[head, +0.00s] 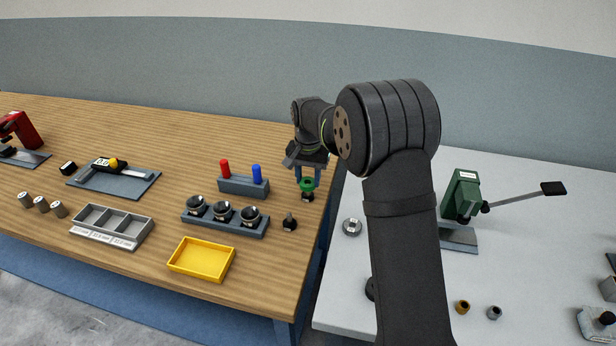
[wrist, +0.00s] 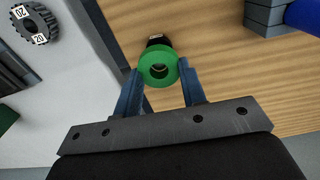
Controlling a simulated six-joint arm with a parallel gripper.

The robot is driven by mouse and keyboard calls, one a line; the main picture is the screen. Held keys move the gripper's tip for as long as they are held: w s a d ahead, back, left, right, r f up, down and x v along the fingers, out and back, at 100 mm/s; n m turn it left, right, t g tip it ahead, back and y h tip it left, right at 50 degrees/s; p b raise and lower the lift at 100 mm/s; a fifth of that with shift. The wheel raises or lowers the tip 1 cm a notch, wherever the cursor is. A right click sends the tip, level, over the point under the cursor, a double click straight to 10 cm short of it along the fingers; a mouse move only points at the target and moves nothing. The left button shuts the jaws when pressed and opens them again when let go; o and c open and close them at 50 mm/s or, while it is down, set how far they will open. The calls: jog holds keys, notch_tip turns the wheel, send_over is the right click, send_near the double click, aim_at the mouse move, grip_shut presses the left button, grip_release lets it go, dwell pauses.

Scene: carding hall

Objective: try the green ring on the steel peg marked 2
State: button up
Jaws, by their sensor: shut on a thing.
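My gripper (head: 307,176) is shut on the green ring (head: 307,184) near the right end of the wooden table. The wrist view shows the ring (wrist: 158,54) between the two blue fingertips (wrist: 160,72), with its hole facing the camera. A peg with a dark base (head: 308,197) is directly below the ring in the head view; part of its base with a pale label (wrist: 157,39) shows past the ring's far edge. Something greyish shows in the hole. I cannot tell whether the ring is around the peg or above it. A second peg (head: 289,222) stands nearer the front. Neither peg's number is readable.
A grey block with red and blue plugs (head: 243,185) stands left of my gripper. A rack with black cups (head: 224,221) and a yellow tray (head: 201,260) are nearer the front. A grey-white table (head: 400,250) adjoins on the right, with a dark toothed ring (wrist: 36,22).

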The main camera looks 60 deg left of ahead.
jog(key=shift+r, duration=0.1)
dwell(0.3)
jog(key=shift+r, duration=1.8)
